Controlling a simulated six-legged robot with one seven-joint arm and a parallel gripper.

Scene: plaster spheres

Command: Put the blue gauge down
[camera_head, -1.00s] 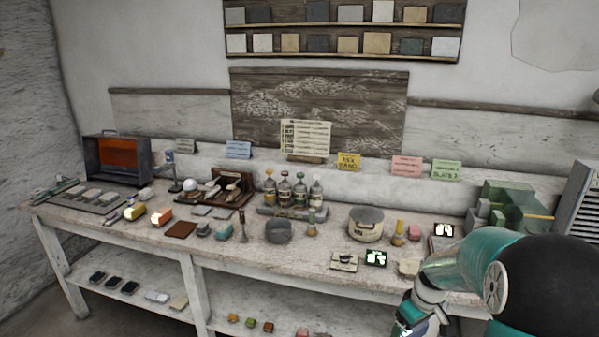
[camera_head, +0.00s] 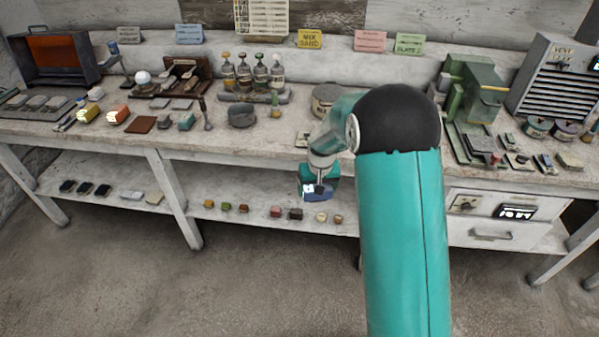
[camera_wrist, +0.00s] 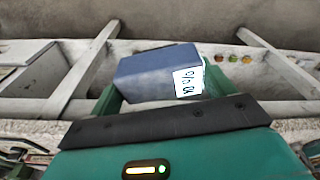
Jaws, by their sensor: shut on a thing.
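The blue gauge is a blue box-shaped thing (camera_wrist: 150,75) with a white marked face, seen close up in the wrist view. My gripper (camera_wrist: 158,92) is shut on it, with a green finger at each side. In the head view my gripper (camera_head: 319,188) hangs in front of the bench, level with the gap between bench top and lower shelf. There the blue gauge (camera_head: 318,196) shows small and dark blue below the gripper, with a pale face. Its underside is hidden.
The bench top (camera_head: 290,130) is crowded with a grey bowl (camera_head: 242,116), bottles and a tin (camera_head: 327,100). The lower shelf (camera_head: 240,185) holds several small blocks. A drawer unit (camera_head: 490,222) stands at the right. Open floor (camera_head: 230,280) lies in front.

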